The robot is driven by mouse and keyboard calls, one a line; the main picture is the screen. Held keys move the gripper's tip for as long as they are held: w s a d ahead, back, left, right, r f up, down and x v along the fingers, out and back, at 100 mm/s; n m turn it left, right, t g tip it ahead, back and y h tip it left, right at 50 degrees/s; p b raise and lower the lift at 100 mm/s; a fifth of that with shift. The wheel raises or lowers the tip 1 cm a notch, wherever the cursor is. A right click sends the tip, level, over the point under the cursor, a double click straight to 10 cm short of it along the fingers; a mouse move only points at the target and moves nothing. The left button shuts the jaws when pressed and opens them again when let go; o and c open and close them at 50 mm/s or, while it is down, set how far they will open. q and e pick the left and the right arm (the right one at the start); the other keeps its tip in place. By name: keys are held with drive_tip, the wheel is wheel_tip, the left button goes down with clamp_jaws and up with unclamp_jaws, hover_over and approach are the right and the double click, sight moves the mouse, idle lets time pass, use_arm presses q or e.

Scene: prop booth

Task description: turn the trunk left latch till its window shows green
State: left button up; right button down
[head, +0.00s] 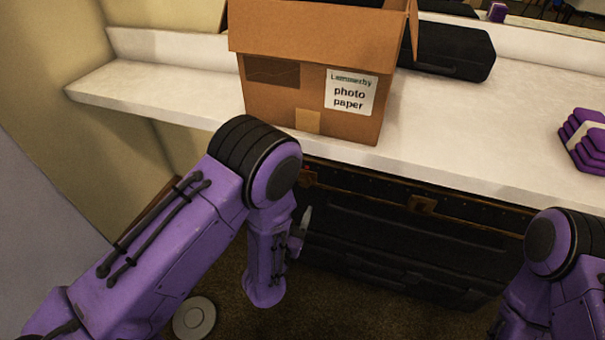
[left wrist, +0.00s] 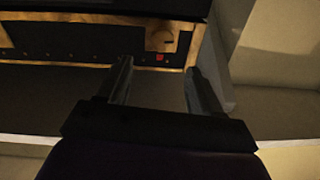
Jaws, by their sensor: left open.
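The dark trunk (head: 400,245) with brass trim stands under the white counter. Its left latch (left wrist: 160,40) is a round brass knob on a brass plate in the left wrist view, with a small window (left wrist: 159,57) beside it showing red. In the head view the left latch area (head: 308,177) is partly hidden by my left arm. My left gripper (left wrist: 157,70) is open and empty, its two fingers spread toward the latch and apart from it as far as I can tell. In the head view only a finger of it shows. My right gripper is out of frame.
A cardboard box (head: 310,85) labelled photo paper stands on the counter (head: 480,150) above the trunk. A black case (head: 450,50) lies behind it and purple stacked items (head: 585,138) at right. A pale disc (head: 194,318) is on the floor.

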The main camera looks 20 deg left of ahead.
sight(304, 184)
use_arm(q)
drive_tip(key=w, duration=0.9)
drive_tip(key=shift+w+a+f+b, duration=0.1)
drive_tip(key=shift+a+f+b, duration=0.15)
drive_tip(key=shift+b, duration=0.15)
drive_tip(key=c, duration=1.1)
drive_tip(key=shift+o, duration=0.2)
